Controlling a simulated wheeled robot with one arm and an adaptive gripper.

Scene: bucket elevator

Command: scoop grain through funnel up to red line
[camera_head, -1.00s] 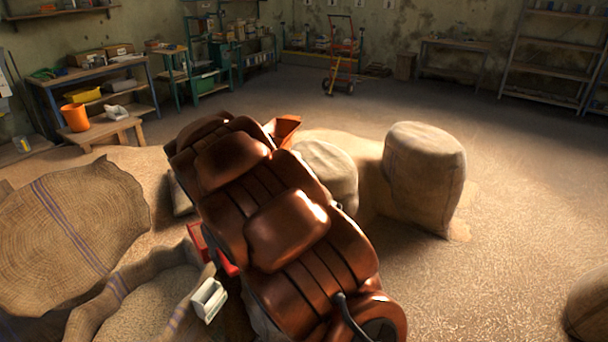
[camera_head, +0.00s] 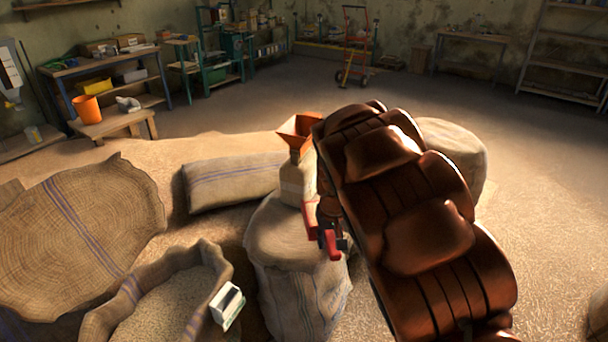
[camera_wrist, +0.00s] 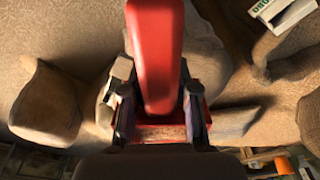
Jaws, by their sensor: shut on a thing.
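The orange funnel (camera_head: 299,130) stands on a pale tan container (camera_head: 292,180), which rests on a closed sack (camera_head: 290,240). No red line can be made out on the container. My gripper (camera_head: 330,238) is shut on a red scoop (camera_head: 311,222), just in front of and right of the container. In the wrist view the red scoop (camera_wrist: 155,55) lies between the two fingers of my gripper (camera_wrist: 158,112). Grain (camera_head: 165,305) fills the open sack (camera_head: 205,262) at lower left. My arm hides part of the right side.
A white box-like item (camera_head: 228,305) sits at the open sack's right rim. A lying sack (camera_head: 232,182) is behind, and a standing sack (camera_head: 462,150) is partly behind my arm. An orange bucket (camera_head: 88,112) stands on a low bench.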

